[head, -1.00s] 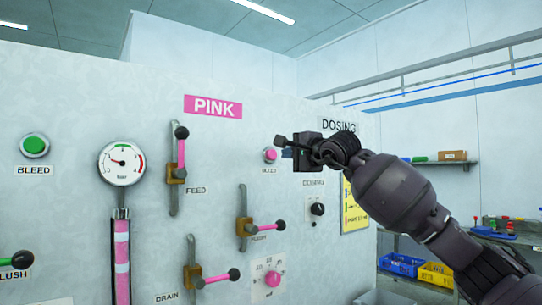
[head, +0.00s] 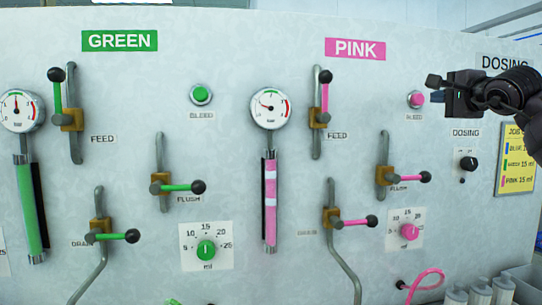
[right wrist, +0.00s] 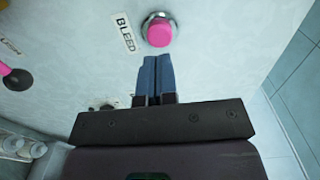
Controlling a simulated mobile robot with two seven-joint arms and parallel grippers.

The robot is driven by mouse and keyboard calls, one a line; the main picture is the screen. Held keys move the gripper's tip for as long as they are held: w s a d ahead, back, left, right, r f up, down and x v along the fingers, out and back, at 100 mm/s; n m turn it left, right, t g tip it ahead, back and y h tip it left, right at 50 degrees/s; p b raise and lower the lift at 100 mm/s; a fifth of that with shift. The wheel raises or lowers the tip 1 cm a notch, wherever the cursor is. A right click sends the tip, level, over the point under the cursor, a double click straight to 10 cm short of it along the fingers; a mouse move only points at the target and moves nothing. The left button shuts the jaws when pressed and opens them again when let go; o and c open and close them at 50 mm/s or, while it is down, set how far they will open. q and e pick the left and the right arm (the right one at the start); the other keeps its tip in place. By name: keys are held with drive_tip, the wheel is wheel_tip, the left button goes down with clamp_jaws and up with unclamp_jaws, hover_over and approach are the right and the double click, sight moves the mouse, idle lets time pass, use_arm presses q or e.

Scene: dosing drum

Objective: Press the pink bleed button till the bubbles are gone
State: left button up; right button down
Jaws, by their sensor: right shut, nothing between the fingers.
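The pink bleed button (head: 416,99) sits in a metal ring on the panel, below and right of the PINK sign. In the right wrist view the button (right wrist: 160,33) stands out just beyond my fingertips. My right gripper (head: 437,97) is shut and empty, its blue fingers (right wrist: 155,68) pointing at the button. A small gap seems to show between them; I cannot tell contact for sure. The pink sight tube (head: 270,223) shows pink liquid with pale bands across its upper part. The pink gauge (head: 270,108) is above it. My left gripper is out of view.
Pink feed (head: 326,77), flush (head: 426,177) and drain (head: 372,221) levers project from the panel. A pink dosing dial (head: 409,231) and a black dosing knob (head: 468,164) are below the button. A green section with its own bleed button (head: 201,94) is at left.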

drive_tip(key=shift+w+a, duration=0.2)
drive_tip(key=shift+w, duration=2.05)
drive_tip(key=shift+s, duration=0.75)
drive_tip(key=shift+w+p, duration=0.35)
drive_tip(key=shift+w, duration=0.55)
drive_tip(key=shift+s, duration=0.9)
drive_tip(key=shift+d, duration=0.1)
approach(421, 99)
drive_tip(key=shift+s+b, duration=0.3)
drive_tip(key=shift+s, duration=0.5)
drive_tip(key=shift+d+f, duration=0.1)
idle(0.4)
